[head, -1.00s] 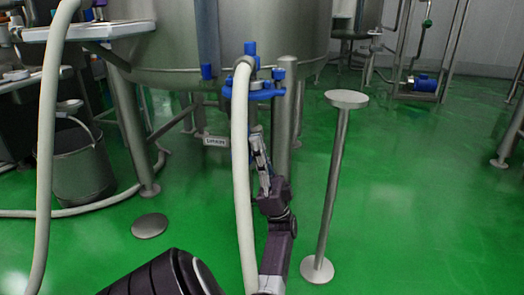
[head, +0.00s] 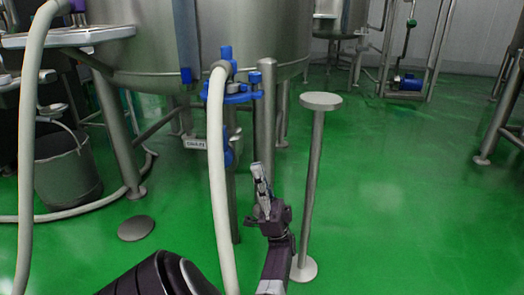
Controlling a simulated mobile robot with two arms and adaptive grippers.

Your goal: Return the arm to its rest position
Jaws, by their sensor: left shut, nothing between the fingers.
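My left gripper (head: 258,172) is shut and empty. It points up, in front of the lower legs of the big steel tank (head: 260,40). It appears just right of the pale hose (head: 216,170), which hangs from the blue-handled valve fitting (head: 228,92) under the tank. I see a gap between the gripper and the hose in the picture. My left arm comes in from the bottom of the head view. My right gripper is not in view.
A steel post with a round top (head: 321,101) stands close to the right of my arm. A grey bucket (head: 66,172) and another pale hose (head: 30,150) are at the left. A round floor cover (head: 136,228) lies below. Green floor is clear at the right.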

